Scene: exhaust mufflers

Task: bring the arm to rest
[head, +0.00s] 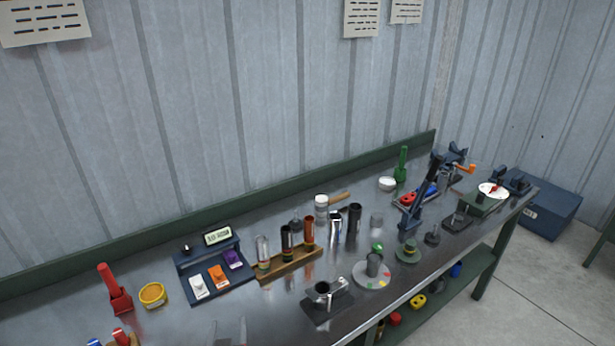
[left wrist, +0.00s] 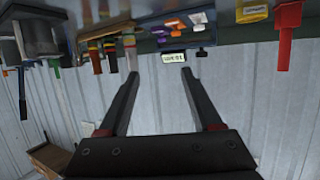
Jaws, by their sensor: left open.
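My left gripper (head: 230,332) shows only as two fingertips at the bottom edge of the head view, over the front of the metal bench (head: 185,318). In the left wrist view the left gripper (left wrist: 159,76) has its two dark fingers spread apart, with nothing between them. That view is upside down, with the bench at the top and the wall below. The fingers are apart from the things on the bench. The rest of the left arm is hidden in the head view. My right gripper is in neither view.
Near the left gripper stand a tray with a small display (head: 217,236), a yellow tin (head: 153,294), a red tool (head: 115,290) and a wooden rack of tubes (head: 290,262). A dark clamp stand (head: 327,301) sits to the right. The corrugated wall (head: 230,110) rises behind.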

